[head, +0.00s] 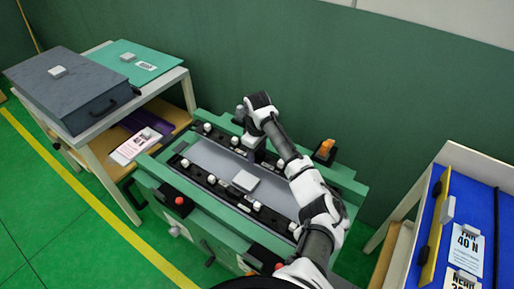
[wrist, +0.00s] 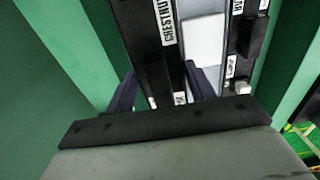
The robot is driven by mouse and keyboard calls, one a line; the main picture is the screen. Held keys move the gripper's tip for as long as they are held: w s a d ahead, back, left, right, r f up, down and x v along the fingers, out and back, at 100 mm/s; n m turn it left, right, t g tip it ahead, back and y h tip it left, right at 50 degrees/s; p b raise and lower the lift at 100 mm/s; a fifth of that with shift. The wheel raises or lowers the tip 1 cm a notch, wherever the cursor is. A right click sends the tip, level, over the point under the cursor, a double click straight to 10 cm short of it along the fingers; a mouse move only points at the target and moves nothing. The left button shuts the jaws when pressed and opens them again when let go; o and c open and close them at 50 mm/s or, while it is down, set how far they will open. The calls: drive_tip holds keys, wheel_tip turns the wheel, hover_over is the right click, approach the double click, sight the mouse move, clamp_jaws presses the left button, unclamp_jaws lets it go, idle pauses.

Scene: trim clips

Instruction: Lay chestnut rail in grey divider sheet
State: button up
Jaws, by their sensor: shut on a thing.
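The grey divider sheet (head: 211,160) lies flat in the green fixture in the head view, with a light grey block on it. The chestnut rail (wrist: 150,50) is a long black bar with a white CHESTNUT label in the wrist view. My gripper (wrist: 165,88) is shut on it, with one dark finger on each side. In the head view my gripper (head: 257,151) is at the far edge of the sheet, along a black rail with white knobs. My fingers and arm hide part of that edge. I cannot tell whether the rail is seated or slightly raised.
A second black rail (head: 233,193) with white knobs runs along the sheet's near edge. The light grey block (head: 245,181) sits between the rails. A table with a dark case (head: 70,90) stands left. A blue panel (head: 480,210) stands right. An orange block (head: 324,150) is beyond my arm.

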wheel_tip(320, 180, down, 5)
drive_tip(key=shift+f+b, duration=0.2)
drive_tip(key=shift+b, duration=0.85)
drive_tip(key=shift+f, duration=0.15)
drive_tip(key=shift+s+f, duration=0.15)
drive_tip(key=o, duration=1.3)
drive_tip(key=shift+f, duration=0.15)
drive_tip(key=shift+s, duration=0.1)
drive_tip(key=r, duration=0.7)
drive_tip(key=r+b, duration=0.1)
drive_tip(key=r, duration=0.7)
drive_tip(key=shift+w+d, duration=0.15)
drive_tip(key=shift+w, duration=0.05)
